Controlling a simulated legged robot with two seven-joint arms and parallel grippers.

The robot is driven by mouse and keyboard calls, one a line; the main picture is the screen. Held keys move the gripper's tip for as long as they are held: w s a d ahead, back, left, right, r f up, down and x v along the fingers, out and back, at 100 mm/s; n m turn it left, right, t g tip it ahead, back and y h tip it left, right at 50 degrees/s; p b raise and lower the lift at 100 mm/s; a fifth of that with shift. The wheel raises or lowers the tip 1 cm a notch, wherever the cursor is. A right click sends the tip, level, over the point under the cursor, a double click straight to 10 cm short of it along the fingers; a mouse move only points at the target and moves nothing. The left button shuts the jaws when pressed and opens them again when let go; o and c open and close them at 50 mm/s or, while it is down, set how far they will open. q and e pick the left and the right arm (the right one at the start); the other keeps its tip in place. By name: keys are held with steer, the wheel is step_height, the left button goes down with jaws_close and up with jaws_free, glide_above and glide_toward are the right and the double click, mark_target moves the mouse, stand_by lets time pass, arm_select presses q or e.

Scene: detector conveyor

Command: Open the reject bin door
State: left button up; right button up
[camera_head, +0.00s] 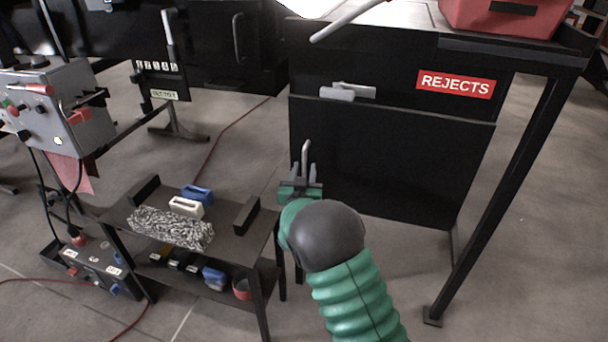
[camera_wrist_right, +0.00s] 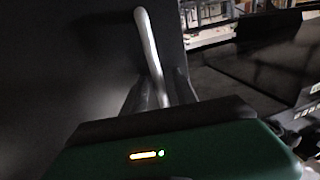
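The reject bin is a black cabinet with a red REJECTS label (camera_head: 455,84) in the head view. Its black door panel (camera_head: 400,165) fills the front below a grey latch-like piece (camera_head: 345,92). A silver bar handle (camera_head: 306,150) stands at the door's left side. My right gripper (camera_head: 303,172) is at this handle, its two fingers apart on either side of the bar. The right wrist view also shows the silver handle (camera_wrist_right: 150,50) running down between the dark fingers (camera_wrist_right: 160,88). I cannot tell whether the door is slightly ajar. My left gripper is out of view.
A low black table (camera_head: 225,225) with a speckled block and white and blue pieces stands left of my right arm. A grey control box (camera_head: 60,110) is at far left. A red container (camera_head: 505,15) sits above the bin. A table leg (camera_head: 500,190) stands right of the door.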

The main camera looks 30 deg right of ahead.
steer(key=shift+w, duration=0.1)
jaws_close()
stand_by(1.4)
